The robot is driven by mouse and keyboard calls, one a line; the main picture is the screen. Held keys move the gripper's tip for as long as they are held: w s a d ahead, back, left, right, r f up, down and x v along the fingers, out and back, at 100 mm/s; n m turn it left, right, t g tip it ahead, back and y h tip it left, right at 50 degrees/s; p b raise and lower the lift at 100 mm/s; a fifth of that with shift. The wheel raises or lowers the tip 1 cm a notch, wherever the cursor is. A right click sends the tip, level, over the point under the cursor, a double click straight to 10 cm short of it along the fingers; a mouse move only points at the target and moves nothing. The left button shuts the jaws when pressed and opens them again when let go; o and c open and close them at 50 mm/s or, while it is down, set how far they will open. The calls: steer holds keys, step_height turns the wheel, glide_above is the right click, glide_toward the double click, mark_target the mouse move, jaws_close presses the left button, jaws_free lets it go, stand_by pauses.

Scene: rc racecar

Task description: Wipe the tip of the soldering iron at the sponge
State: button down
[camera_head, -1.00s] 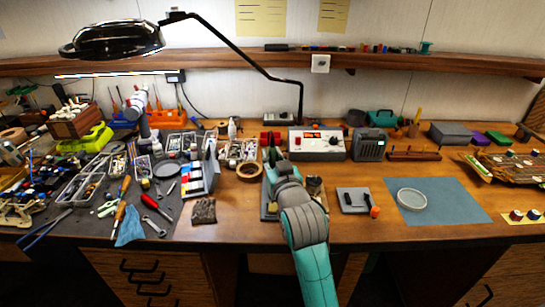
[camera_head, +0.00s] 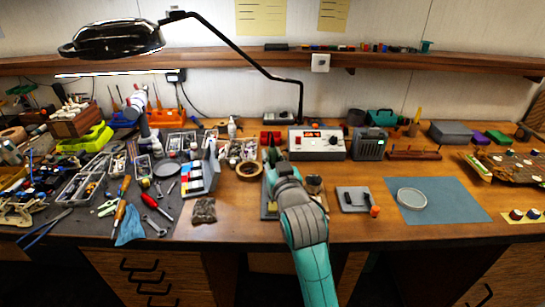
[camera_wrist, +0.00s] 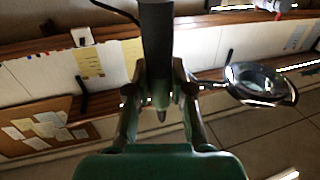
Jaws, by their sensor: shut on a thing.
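My gripper (camera_wrist: 160,98) shows in the wrist view with its fingers closed on a dark grey, rod-like thing (camera_wrist: 157,40), which appears to be the soldering iron. A narrower end of it shows between the fingers. In the head view my gripper (camera_head: 271,158) is over the middle of the bench, pointing toward the back, and largely hidden by my teal arm. The iron's tip cannot be made out there. A base plate (camera_head: 268,211) and a small round metal cup (camera_head: 314,184) show on either side of my wrist. I cannot clearly see the sponge; my arm may cover it.
A white station box (camera_head: 318,144) with a lit red display stands behind my gripper. A tape roll (camera_head: 249,170) and a brown scrap (camera_head: 204,210) lie to the left. A grey pad (camera_head: 353,193) and blue mat (camera_head: 455,207) lie right. A lamp (camera_head: 112,40) hangs at upper left.

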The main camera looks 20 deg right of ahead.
steer(key=shift+f, duration=0.45)
stand_by(0.9)
